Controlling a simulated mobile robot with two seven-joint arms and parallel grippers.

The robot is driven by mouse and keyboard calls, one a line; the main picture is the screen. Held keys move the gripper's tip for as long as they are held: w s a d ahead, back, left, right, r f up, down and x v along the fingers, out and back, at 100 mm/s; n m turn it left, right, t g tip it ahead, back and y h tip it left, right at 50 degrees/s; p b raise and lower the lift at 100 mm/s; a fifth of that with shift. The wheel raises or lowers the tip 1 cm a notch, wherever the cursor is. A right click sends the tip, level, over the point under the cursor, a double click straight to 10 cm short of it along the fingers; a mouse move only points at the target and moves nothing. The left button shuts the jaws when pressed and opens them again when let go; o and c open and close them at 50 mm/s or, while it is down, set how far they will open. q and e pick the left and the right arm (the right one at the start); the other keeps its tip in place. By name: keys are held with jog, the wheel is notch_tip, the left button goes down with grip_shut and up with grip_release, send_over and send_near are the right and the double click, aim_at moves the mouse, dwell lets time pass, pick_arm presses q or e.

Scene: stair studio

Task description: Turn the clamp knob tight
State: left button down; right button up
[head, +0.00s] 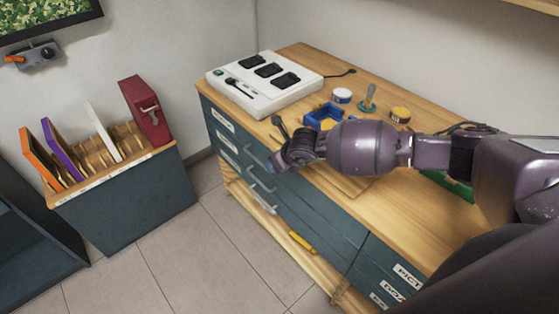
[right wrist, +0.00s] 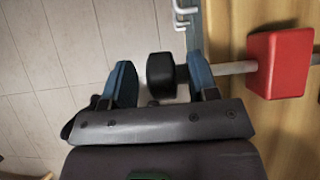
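The clamp knob (right wrist: 160,75) is a black, rounded block on the end of a grey rod (right wrist: 235,68) in the right wrist view. The rod runs to a red block (right wrist: 280,64) at the right. My right gripper (right wrist: 161,84) is open, with its blue fingers on either side of the knob. A gap shows between the left finger and the knob; I cannot tell whether the right finger touches it. In the head view my right gripper (head: 276,164) is at the bench's front edge, and the arm hides the clamp. My left gripper is not in view.
The wooden bench (head: 300,58) has blue drawers below. On it stand a white charger box (head: 262,98), a blue bin (head: 322,112), small tins and a stamp-like tool (head: 368,98). A yellow-handled tool (head: 302,242) is low at the drawer front.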

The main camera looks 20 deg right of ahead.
jog(key=shift+r, duration=0.15)
jog(key=shift+s+d+r, duration=0.15)
jog(key=shift+r, duration=0.05)
jog(key=v, duration=1)
